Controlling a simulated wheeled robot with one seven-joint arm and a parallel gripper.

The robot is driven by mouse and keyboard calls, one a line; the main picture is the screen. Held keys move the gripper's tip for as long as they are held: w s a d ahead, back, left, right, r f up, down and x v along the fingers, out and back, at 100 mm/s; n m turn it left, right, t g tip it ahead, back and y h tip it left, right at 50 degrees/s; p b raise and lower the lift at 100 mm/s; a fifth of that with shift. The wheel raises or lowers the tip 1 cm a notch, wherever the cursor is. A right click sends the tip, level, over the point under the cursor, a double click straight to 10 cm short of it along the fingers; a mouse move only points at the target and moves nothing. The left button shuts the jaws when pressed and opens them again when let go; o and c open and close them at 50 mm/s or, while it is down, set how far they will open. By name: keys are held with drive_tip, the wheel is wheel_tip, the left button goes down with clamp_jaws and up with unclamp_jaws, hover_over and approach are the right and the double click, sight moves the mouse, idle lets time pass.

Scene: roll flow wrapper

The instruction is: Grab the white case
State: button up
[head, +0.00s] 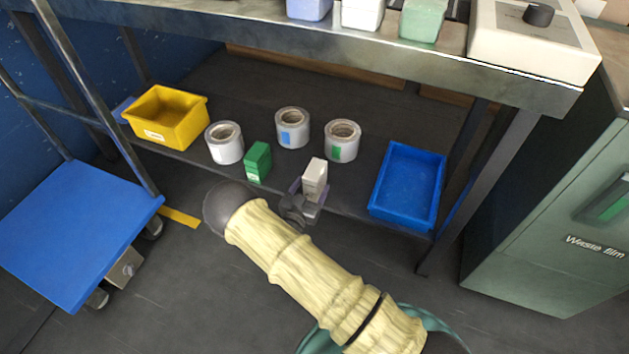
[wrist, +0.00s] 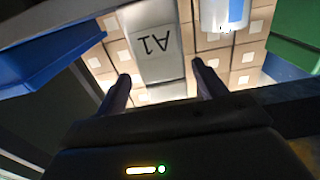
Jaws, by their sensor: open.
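The white case (head: 315,172) stands upright near the front edge of the lower shelf, between the green case and the blue tray. In the wrist view the white case (wrist: 153,70) carries an upside-down "A1" label. My gripper (head: 312,190) is open at the white case, at the shelf's front. In the wrist view the fingers of my gripper (wrist: 161,72) frame the case, one on each side, with gaps visible. I cannot tell how far the case reaches between them. My gripper hides the lower part of the case in the head view.
The green case (head: 257,161) stands left of the white one. Film rolls (head: 292,128) stand behind. A blue tray (head: 408,188) is on the right, a yellow bin (head: 168,117) on the left. The upper worktop (head: 270,45) overhangs the shelf (head: 250,98). A blue cart (head: 75,230) stands left.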

sight(315, 174)
drive_tip(key=b+x, duration=0.3)
drive_tip(key=x, duration=0.1)
drive_tip(key=shift+w+a+r, duration=0.1)
drive_tip(key=shift+w+a, duration=0.1)
drive_tip(key=shift+a, duration=0.05)
drive_tip(key=shift+w+d+r+b, duration=0.2)
drive_tip(key=shift+w+b, duration=0.2)
drive_tip(key=shift+w, duration=0.05)
drive_tip(key=shift+c, duration=0.2)
drive_tip(key=c, duration=1.1)
drive_tip(key=shift+r, duration=0.1)
drive_tip(key=shift+c, duration=0.2)
wheel_tip(315, 174, up, 10)
drive_tip(key=p, duration=0.6)
